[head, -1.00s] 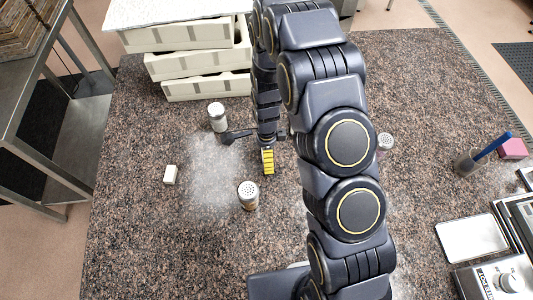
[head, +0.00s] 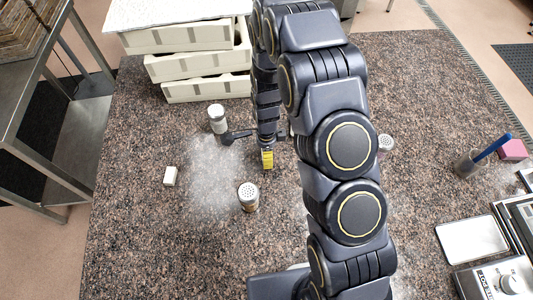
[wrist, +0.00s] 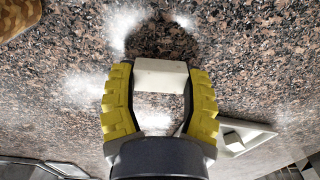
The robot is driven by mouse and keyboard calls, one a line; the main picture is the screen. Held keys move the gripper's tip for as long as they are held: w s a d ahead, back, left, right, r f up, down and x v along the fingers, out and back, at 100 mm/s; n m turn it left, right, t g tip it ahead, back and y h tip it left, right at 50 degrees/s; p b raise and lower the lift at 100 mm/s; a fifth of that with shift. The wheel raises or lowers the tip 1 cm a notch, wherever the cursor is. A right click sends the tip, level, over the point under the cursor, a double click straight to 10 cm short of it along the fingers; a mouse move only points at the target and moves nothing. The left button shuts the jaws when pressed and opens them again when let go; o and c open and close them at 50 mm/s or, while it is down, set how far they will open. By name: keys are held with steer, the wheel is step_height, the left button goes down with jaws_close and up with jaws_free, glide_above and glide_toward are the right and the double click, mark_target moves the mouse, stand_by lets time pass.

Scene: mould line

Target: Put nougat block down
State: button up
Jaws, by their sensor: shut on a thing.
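The nougat block is a pale, off-white bar (wrist: 160,75). In the wrist view it lies crosswise between the two yellow ribbed fingers of my gripper (wrist: 160,88), which are shut on its ends. In the head view my gripper (head: 267,160) points down over the granite worktop (head: 130,230), at the right edge of a floury patch (head: 213,175). The held block is hidden there by the fingers. A dark shadow lies beside the block in the wrist view; I cannot tell whether the block touches the worktop. Another small white block (head: 170,176) lies apart at the left.
Shakers stand near the gripper: one behind left (head: 217,117), one in front (head: 248,195), one right of the arm (head: 385,142). Stacked cream trays (head: 207,87) stand at the back. A white angular piece (wrist: 245,132) lies close right of the fingers in the wrist view. The left front worktop is clear.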

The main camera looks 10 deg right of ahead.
step_height(320, 180, up, 8)
steer(key=shift+w+d+r, duration=0.1)
steer(key=d+r, duration=0.6)
steer(key=d, duration=0.4)
steer(key=w+f, duration=0.2)
steer(key=w, duration=0.2)
steer(key=w+d+f, duration=0.1)
steer(key=w+f, duration=0.2)
steer(key=w, duration=0.1)
steer(key=w+d+f, duration=0.1)
steer(key=w+f, duration=0.2)
steer(key=w, duration=0.1)
steer(key=shift+w+d+f, duration=0.15)
steer(key=shift+w+d, duration=0.05)
steer(key=shift+w+f, duration=0.5)
steer(key=shift+w+d+f, duration=0.1)
steer(key=shift+f, duration=1.5)
steer(key=shift+f, duration=0.1)
